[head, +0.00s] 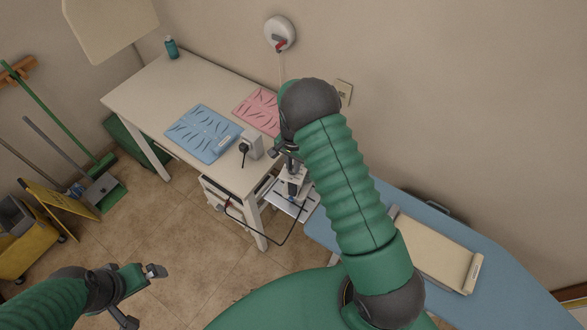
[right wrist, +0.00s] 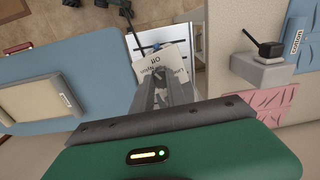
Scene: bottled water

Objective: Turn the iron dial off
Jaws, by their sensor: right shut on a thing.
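The iron (head: 293,187) is a small white and grey shape on a white stand below my right gripper, largely covered by my arm. In the right wrist view, its pale plate (right wrist: 172,60) carries printed words, upside down and partly readable. My right gripper (head: 288,158) reaches down to it; its fingers (right wrist: 160,82) are shut and meet at the plate. They seem to hold the dial, which they hide. I cannot read its setting. My left gripper (head: 138,292) is open and empty at the lower left, away from the iron.
A dark cord (head: 275,243) hangs below the iron. Cleaning tools stand left.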

